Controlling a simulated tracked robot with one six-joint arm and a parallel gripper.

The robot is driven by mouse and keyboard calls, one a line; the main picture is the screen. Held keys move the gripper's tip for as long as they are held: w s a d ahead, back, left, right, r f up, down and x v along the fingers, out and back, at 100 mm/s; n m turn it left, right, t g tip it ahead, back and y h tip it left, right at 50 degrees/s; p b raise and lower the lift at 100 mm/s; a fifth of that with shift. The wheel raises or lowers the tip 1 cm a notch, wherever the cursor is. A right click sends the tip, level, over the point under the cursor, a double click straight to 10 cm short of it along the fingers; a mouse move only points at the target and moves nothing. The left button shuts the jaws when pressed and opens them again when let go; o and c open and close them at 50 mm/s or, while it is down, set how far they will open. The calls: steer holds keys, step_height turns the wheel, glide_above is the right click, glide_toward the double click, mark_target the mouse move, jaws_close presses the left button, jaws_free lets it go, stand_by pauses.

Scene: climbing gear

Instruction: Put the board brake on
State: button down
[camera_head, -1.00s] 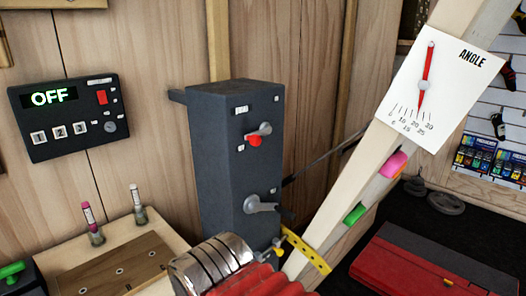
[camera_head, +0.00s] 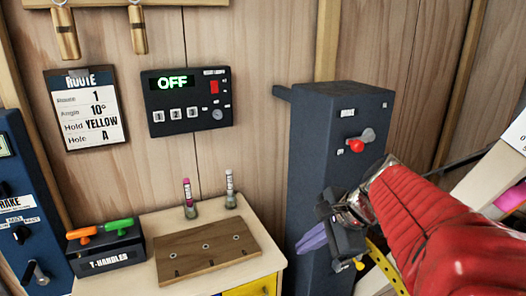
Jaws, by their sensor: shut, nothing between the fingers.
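A blue panel (camera_head: 28,215) at the left edge carries a partly cut-off label that seems to end in "RAKE" (camera_head: 15,204). My gripper (camera_head: 312,238), with purple fingers, is shut and empty in front of the cabinet's lower part. The cabinet's lower lever is hidden behind my gripper and arm.
A wall panel (camera_head: 188,130) reads "OFF". Left of it hangs a route card (camera_head: 86,112). Below are a T-handles box (camera_head: 106,257) and a pale bench top (camera_head: 158,222) with a brown board (camera_head: 205,252) and two small vials. A yellow perforated strip (camera_head: 385,268) stands beside the cabinet.

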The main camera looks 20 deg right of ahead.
steer(key=s+d+r+m+t+h, duration=0.1)
steer(key=d+r+m+t, duration=0.2)
steer(key=d+r+m, duration=0.4)
steer(key=s+d+r+m+t+h, duration=0.1)
steer(key=d+r+m+t, duration=0.3)
steer(key=d, duration=0.9)
step_height(320, 180, up, 4)
steer(key=m+h, duration=0.1)
steer(key=m, duration=0.2)
steer(key=shift+s+d+m+h, duration=0.15)
steer(key=shift+s+m+h, duration=0.15)
steer(key=shift+s, duration=0.05)
steer(key=shift+f, duration=0.1)
steer(key=w, duration=0.9)
steer(key=shift+w+f, duration=0.15)
steer(key=shift+w, duration=0.05)
